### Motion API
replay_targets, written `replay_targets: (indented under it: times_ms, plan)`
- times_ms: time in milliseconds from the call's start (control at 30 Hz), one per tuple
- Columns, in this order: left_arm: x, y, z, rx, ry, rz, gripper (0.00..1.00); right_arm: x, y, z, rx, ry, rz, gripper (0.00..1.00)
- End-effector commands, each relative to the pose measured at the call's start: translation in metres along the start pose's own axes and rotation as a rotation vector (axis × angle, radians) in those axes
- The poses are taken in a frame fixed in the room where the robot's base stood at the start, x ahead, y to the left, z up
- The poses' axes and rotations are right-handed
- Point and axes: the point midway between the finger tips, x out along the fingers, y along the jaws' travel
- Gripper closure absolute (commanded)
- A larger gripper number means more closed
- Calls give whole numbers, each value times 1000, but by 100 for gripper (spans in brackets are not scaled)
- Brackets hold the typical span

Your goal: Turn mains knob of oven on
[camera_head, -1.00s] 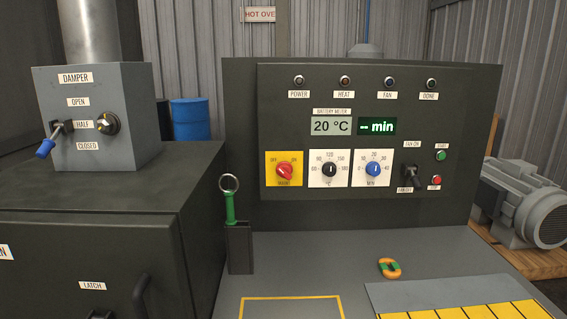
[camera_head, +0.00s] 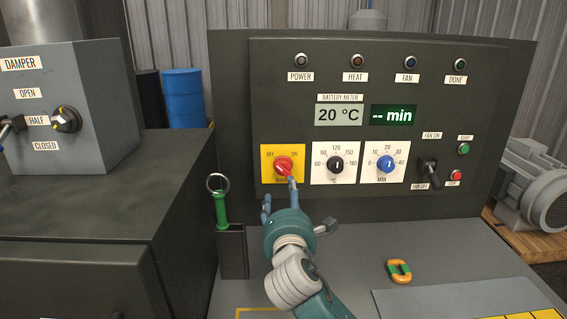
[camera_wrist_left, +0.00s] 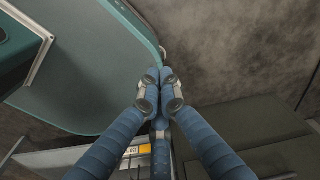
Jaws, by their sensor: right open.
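The red mains knob (camera_head: 283,164) sits on a yellow plate on the oven's dark control panel (camera_head: 500,120). Its plate reads OFF at upper left and ON at upper right. Its grip slants from upper left to lower right. In the head view my right gripper (camera_head: 278,189) is open and empty, just below the knob. One blue finger reaches up near the knob's lower right edge; I cannot tell if it touches. Another finger is lower left. In the left wrist view my left gripper (camera_wrist_left: 160,78) has its fingertips together, with nothing visible between them.
A temperature dial (camera_head: 335,164), a blue minute dial (camera_head: 386,165) and a fan switch (camera_head: 430,172) are right of the knob. A green-handled tool (camera_head: 221,212) stands in a holder at left. The damper box (camera_head: 70,110) is far left.

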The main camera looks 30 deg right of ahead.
Motion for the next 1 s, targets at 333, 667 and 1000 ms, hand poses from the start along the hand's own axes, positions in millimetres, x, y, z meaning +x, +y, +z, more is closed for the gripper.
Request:
replay_targets:
  times_ms: [333,667,1000]
  plan:
    - [-12,-1,19,2,-27,-1,100,41,17,17,-71,-39,26,45]
    - [-25,-4,26,3,-40,-4,100,98,17,18,-66,-37,26,45]
    - [-26,-2,1,1,-4,-1,100,112,16,17,-66,-35,28,45]
